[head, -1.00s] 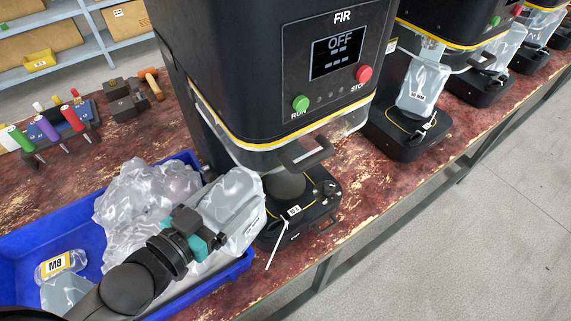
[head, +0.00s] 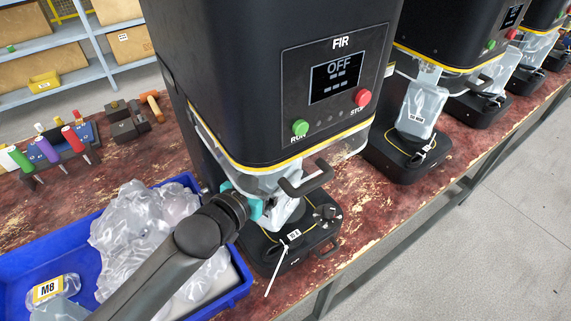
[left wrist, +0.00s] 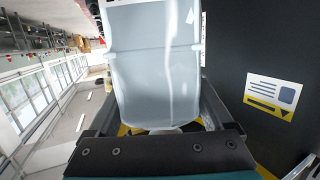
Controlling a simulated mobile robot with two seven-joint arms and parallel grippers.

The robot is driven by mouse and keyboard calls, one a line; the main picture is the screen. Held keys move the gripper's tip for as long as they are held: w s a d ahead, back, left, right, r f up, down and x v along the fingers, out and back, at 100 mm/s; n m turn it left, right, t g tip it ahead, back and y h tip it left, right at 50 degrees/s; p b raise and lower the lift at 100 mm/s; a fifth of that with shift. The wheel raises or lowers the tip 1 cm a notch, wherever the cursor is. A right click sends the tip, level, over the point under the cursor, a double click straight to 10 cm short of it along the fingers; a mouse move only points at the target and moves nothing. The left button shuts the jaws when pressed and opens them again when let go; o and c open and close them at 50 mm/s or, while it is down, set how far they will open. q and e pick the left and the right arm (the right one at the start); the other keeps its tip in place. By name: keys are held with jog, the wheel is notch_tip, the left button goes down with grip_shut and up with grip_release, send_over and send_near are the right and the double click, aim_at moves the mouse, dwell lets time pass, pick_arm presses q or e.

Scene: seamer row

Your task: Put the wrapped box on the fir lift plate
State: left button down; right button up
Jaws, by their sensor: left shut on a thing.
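The wrapped box (head: 288,214), pale grey-blue in clear film, is in my left gripper (head: 262,206). It sits under the head of the FIR machine (head: 270,70), over the black base (head: 305,243). In the left wrist view the wrapped box (left wrist: 155,80) fills the middle, between the fingers. The FIR lift plate is hidden behind the box and gripper, so I cannot tell whether the box touches it. The FIR screen reads OFF. My right gripper is out of view.
A black handle (head: 305,178) and clear guard (head: 348,143) hang close above the box. A blue bin (head: 190,182) with clear wrap and an M8 packet (head: 50,289) stands left. Another machine holds a wrapped pack (head: 420,108). Screwdrivers (head: 48,150) stand far left.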

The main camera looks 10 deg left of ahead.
pick_arm(q)
jog(key=x, duration=0.3)
jog(key=shift+w+d+f+b, duration=0.1)
jog(key=shift+w+f+b, duration=0.1)
jog(key=shift+f+b, duration=0.15)
grip_release()
jog(key=shift+f, duration=0.2)
jog(key=p+v, duration=0.1)
jog(key=v, duration=1.1)
jog(key=shift+r, duration=0.1)
